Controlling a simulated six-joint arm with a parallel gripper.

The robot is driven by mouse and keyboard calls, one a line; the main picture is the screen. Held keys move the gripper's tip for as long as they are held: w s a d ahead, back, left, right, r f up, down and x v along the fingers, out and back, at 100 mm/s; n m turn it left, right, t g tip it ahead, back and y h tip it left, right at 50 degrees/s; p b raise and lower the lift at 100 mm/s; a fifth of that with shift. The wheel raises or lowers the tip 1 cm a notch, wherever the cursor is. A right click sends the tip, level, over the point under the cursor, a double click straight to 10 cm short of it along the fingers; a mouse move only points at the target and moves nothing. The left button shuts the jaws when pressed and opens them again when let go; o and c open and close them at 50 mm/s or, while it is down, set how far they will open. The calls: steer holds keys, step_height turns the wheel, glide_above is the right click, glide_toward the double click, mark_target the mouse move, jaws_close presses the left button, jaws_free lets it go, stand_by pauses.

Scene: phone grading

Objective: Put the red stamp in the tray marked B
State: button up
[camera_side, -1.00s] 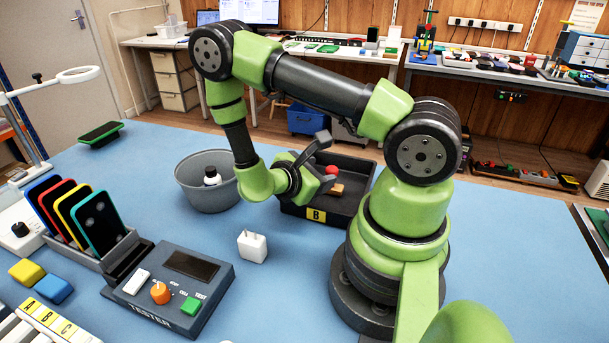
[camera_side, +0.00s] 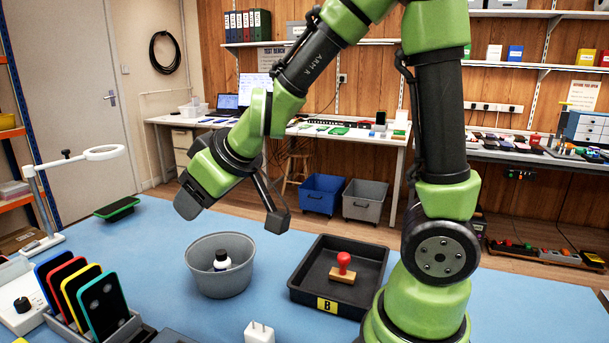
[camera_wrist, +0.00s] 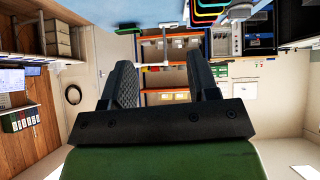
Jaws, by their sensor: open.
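The red stamp (camera_side: 343,264), a red knob on a wooden base, stands upright inside the black tray (camera_side: 375,289) marked with a yellow B label (camera_side: 327,305). My gripper (camera_side: 230,215) is raised above the grey bin, up and to the left of the tray. Its jaws are open and apart, with nothing between them. In the wrist view the two dark fingers (camera_wrist: 163,85) are spread and empty, and the stamp does not show there.
A grey round bin (camera_side: 205,280) holding a white bottle (camera_side: 222,260) stands left of the tray. A white charger plug (camera_side: 258,332) lies in front. Phones in a rack (camera_side: 125,322) are at the left. Blue table is clear behind the bin.

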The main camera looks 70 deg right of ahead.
steer(key=s+a+r+m+y, duration=0.1)
steer(key=s+r+m, duration=0.1)
steer(key=s, duration=0.6)
steer(key=s+a+r+m+g+y, duration=0.1)
steer(key=s+r, duration=0.3)
steer(key=s, duration=0.4)
steer(key=shift+s+a+m+g, duration=0.15)
steer(key=shift+s+m+g, duration=0.15)
steer(key=shift+m, duration=0.6)
